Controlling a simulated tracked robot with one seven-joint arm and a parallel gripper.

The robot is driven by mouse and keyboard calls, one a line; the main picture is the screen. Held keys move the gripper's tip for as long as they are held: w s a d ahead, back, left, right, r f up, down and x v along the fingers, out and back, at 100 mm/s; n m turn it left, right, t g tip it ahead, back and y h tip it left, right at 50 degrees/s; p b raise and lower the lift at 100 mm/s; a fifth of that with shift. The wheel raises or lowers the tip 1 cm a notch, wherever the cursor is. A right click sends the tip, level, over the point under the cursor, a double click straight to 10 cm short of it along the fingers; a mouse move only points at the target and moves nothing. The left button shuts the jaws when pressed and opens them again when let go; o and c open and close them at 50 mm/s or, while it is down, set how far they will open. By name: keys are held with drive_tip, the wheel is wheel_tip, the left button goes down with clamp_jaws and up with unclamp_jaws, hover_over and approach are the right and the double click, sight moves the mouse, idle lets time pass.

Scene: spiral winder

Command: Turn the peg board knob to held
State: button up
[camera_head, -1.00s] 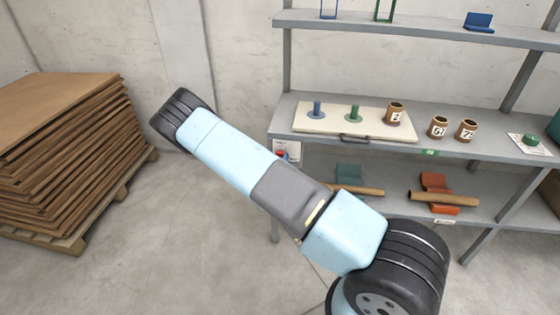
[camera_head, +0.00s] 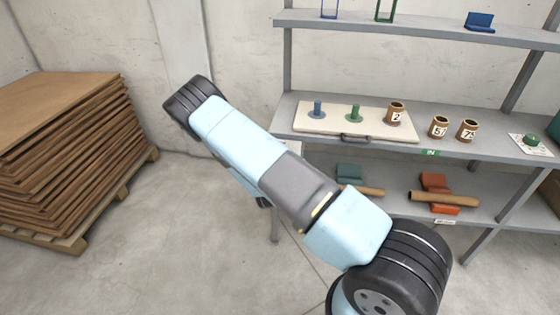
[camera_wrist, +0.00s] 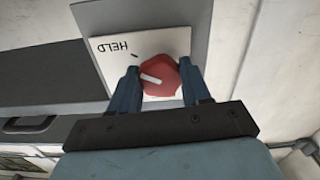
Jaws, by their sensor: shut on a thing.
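In the wrist view, a red knob (camera_wrist: 168,84) with a white pointer line sits on a pale plate (camera_wrist: 108,66). The word HELD, upside down here, and a short dark tick are above left of the knob. The pointer lies towards the left, pointing below the tick rather than at it. My gripper (camera_wrist: 160,71) is shut on the knob, one finger on each side. In the head view my arm hides the knob and gripper. The peg board (camera_head: 336,118) lies on the shelf with a blue peg (camera_head: 318,109) and a green peg (camera_head: 355,112).
A brown core marked 2 (camera_head: 396,112) stands on the board. Two more cores (camera_head: 439,127) and (camera_head: 468,130) stand to its right. A green knob (camera_head: 532,140) is farther right. Stacked brown sheets (camera_head: 55,155) are at left. The floor between is clear.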

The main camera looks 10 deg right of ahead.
drive_tip(key=o, duration=1.1)
drive_tip(key=shift+c, duration=0.2)
drive_tip(key=v, duration=1.3)
drive_tip(key=shift+s, duration=0.4)
drive_tip(key=shift+w+a, duration=0.1)
drive_tip(key=shift+a, duration=0.05)
